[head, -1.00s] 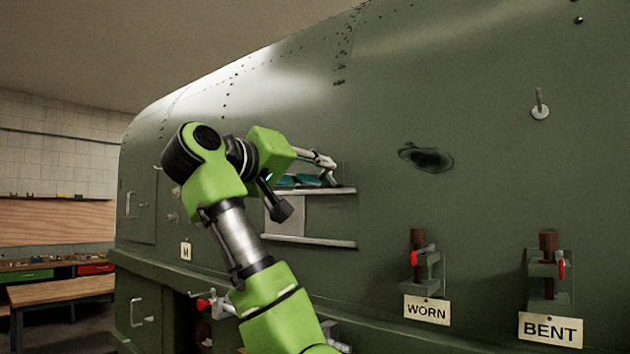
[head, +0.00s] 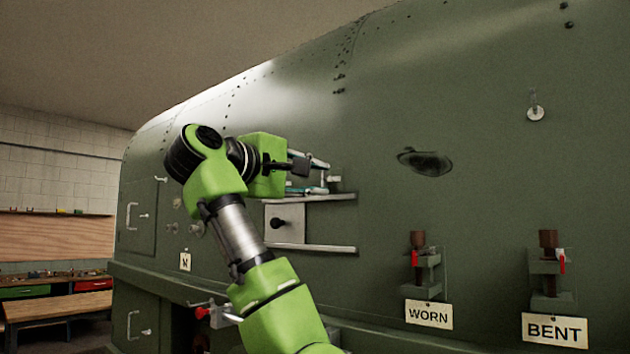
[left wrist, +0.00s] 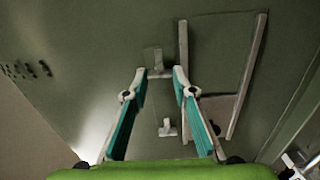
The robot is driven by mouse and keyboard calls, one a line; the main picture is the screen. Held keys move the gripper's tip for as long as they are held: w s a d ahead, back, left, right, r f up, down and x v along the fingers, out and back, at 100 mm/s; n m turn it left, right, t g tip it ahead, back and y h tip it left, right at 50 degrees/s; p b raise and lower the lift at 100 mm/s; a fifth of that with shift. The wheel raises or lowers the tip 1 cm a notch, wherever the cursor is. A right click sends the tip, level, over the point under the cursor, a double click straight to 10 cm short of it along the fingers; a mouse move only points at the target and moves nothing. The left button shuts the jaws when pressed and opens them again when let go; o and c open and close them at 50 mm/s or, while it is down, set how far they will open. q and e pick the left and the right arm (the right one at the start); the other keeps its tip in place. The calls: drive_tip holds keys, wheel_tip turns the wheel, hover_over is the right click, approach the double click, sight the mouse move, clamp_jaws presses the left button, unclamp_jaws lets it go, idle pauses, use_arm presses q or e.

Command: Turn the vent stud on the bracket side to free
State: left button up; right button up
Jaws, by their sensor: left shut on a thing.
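My left gripper (head: 327,178) reaches the green fuselage skin just above the upper rail of a framed panel. In the left wrist view its teal-padded fingers (left wrist: 159,74) stand apart at the base, and their tips close on a small pale stud with a crossbar (left wrist: 157,72). I take this as the vent stud; the fingers partly hide it. A second pale stud (left wrist: 168,128) sits on the skin below it in that view, between the fingers and untouched. No mark in view shows which is the bracket side. My right gripper is not in view.
The framed panel (head: 297,213) has two rails (head: 315,246) and a dark round spot. To the right are a dark dented patch (head: 425,162), a small hook (head: 535,112), and clamps above tags WORN (head: 428,314) and BENT (head: 555,330). A workbench (head: 55,305) stands far left.

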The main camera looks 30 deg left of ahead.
use_arm(q)
drive_tip(key=shift+n, duration=0.4)
drive_tip(key=o, duration=1.1)
drive_tip(key=s, duration=0.7)
drive_tip(key=shift+s+a, duration=0.2)
drive_tip(key=shift+a, duration=0.1)
